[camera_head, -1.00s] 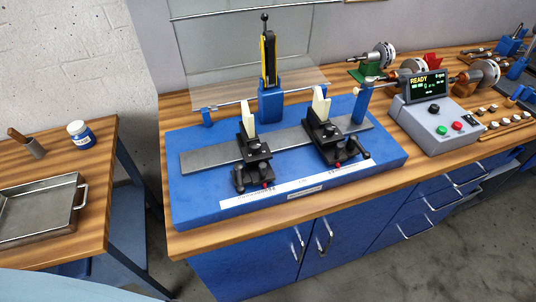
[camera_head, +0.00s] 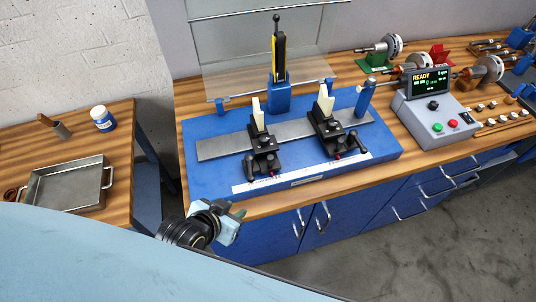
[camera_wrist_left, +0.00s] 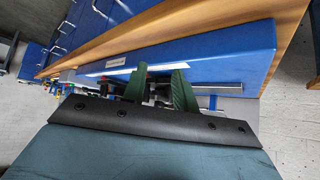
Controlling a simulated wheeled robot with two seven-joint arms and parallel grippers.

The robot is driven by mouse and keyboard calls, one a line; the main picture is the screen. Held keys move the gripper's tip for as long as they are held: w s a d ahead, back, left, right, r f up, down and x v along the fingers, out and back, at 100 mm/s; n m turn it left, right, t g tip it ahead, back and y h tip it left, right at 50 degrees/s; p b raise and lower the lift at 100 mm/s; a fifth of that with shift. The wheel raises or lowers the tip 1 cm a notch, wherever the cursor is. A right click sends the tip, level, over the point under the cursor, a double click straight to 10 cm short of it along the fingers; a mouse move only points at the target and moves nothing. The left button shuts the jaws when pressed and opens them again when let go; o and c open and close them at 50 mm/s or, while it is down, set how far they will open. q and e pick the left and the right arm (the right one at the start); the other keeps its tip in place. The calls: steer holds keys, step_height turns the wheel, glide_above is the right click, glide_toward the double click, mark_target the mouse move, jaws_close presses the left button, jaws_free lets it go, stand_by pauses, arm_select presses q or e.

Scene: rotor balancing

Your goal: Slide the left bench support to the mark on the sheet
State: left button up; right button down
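The left bench support (camera_head: 263,145) is a black block with a pale upright piece and a dark side handle. It stands on the grey rail of the blue balancing bench (camera_head: 210,178). The right bench support (camera_head: 331,125) stands apart from it on the same rail. A white marked sheet (camera_head: 300,177) runs along the bench's front edge. My left gripper (camera_head: 239,213) is in front of the bench, below and left of the left support, touching nothing. In the left wrist view its green fingers (camera_wrist_left: 160,88) are spread and empty. My right gripper is out of view.
A control box (camera_head: 435,112) with a READY display stands right of the bench. A yellow-black upright tool (camera_head: 279,60) stands behind the rail, before a clear panel. A side table at left holds a metal tray (camera_head: 70,182) and a blue-white jar (camera_head: 103,119).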

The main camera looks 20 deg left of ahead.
mark_target(269, 159)
arm_select(q)
steer(key=w+d+r+t+p, duration=0.1)
steer(key=w+d+r+t, duration=0.1)
steer(key=w+r+t, duration=0.4)
steer(key=shift+g+h, duration=0.4)
steer(key=shift+g, duration=0.1)
steer(key=x, duration=1)
steer(key=shift+w+d+f, duration=0.15)
steer(key=shift+w+f, duration=0.1)
steer(key=shift+w, duration=0.05)
steer(key=shift+c, duration=0.3)
jaws_close()
